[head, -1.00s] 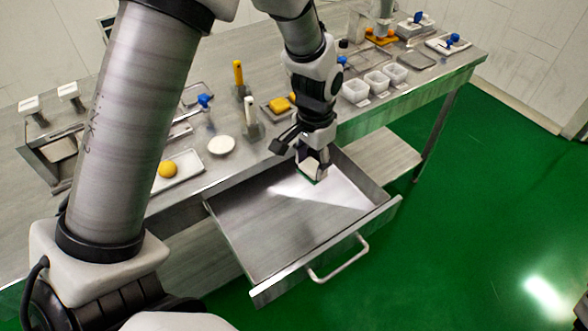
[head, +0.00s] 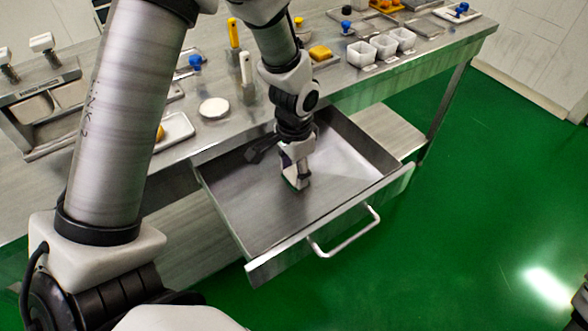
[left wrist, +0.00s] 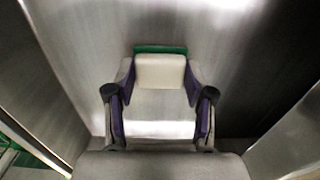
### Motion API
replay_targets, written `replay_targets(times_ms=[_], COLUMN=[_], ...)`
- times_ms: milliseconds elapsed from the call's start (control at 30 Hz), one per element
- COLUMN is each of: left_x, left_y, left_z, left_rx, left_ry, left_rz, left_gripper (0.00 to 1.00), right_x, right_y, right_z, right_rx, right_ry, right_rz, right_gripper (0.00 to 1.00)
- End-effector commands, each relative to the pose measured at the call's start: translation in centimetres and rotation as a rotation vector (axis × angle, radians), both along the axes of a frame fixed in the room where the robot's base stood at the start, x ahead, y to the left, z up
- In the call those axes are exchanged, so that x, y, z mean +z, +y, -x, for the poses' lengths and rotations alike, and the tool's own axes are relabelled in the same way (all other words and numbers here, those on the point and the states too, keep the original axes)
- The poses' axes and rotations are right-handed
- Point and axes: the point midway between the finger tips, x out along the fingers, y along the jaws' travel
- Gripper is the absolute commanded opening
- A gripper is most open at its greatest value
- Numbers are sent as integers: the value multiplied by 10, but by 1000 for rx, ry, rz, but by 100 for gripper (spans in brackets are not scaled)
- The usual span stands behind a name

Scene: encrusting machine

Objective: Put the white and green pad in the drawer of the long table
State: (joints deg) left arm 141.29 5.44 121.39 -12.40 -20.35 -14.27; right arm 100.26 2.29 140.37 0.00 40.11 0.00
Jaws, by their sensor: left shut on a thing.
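The white and green pad (left wrist: 160,70) is between the fingers of my left gripper (left wrist: 160,88) in the left wrist view. Its white side faces the camera and a green strip shows along its far edge. In the head view my left gripper (head: 298,175) is inside the open drawer (head: 235,200) of the long table (head: 190,150). Only a sliver of the pad's green shows there. The pad is at or close to the drawer floor; I cannot tell whether it touches.
The drawer is pulled out, with its handle (head: 345,235) at the front and no other object seen in it. On the tabletop are a white round dish (head: 214,107), white cups (head: 361,53), a yellow-handled tool (head: 233,33) and a tray (head: 175,130).

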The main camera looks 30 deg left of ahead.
Motion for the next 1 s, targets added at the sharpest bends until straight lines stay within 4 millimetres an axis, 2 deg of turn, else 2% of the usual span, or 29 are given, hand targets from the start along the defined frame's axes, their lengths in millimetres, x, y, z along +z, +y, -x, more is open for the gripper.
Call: replay_targets(times_ms=[200,233,300,667,767,1000], left_x=[-4,-3,-3,1,16,78], left_y=[0,0,0,0,0,0], left_z=[0,0,0,0,-1,-2], left_rx=[0,1,1,0,0,1], left_ry=[1,0,0,-1,-3,-4], left_rz=[0,0,0,0,0,0], left_gripper=[21,60,78,78,78,78], right_x=[-1,0,0,1,5,18], right_y=[0,0,0,0,0,0], right_z=[0,0,0,0,0,0], right_rx=[0,0,0,0,0,0], right_ry=[0,0,0,0,0,0], right_rz=[0,0,0,0,0,0], right_gripper=[0,0,0,0,0,0])
